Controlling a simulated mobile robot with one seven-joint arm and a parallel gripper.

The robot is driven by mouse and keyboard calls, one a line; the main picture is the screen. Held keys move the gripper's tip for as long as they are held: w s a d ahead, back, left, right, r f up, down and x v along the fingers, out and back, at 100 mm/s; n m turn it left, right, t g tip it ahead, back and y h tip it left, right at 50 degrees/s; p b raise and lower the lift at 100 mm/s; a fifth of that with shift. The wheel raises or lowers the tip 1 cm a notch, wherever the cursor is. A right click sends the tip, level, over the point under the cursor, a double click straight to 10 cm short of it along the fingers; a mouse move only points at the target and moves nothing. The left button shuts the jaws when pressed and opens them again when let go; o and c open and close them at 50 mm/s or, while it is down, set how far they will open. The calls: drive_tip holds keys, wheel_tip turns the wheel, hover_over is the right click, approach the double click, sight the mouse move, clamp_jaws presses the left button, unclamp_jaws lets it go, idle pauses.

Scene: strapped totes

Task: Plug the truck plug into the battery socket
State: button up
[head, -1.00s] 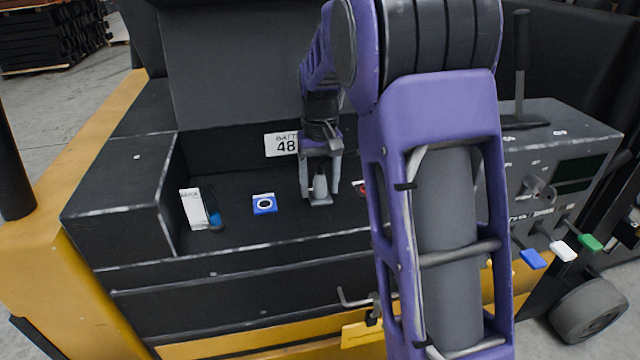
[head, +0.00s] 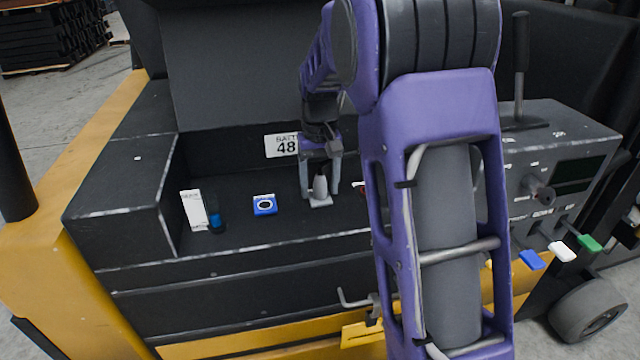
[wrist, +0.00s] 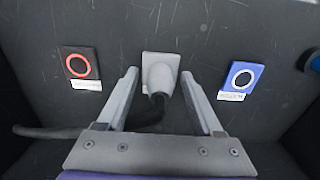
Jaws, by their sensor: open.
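A grey plug (wrist: 160,74) stands on a pale grey square plate (wrist: 148,57) on the dark deck. A black cable leaves it and runs left in the wrist view. My gripper (wrist: 160,82) is open, with one finger on each side of the plug and visible gaps between. In the head view the plug (head: 320,186) shows between the fingers of my gripper (head: 320,192). A blue square with a ringed round face (wrist: 240,79) lies right of the plug, and a black square with a red ring (wrist: 78,66) lies left. I cannot tell which is the battery socket.
A battery sign (head: 282,145) is on the back wall. A lever panel (head: 560,170) is at the right. Side walls bound the deck.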

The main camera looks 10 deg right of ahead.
sight(320, 168)
clamp_jaws()
idle(0.4)
drive_tip(key=shift+r, duration=0.2)
idle(1.1)
drive_tip(key=shift+r+p, duration=1.5)
drive_tip(key=shift+r, duration=1.35)
drive_tip(key=shift+r, duration=0.1)
drive_tip(key=shift+r, duration=2.9)
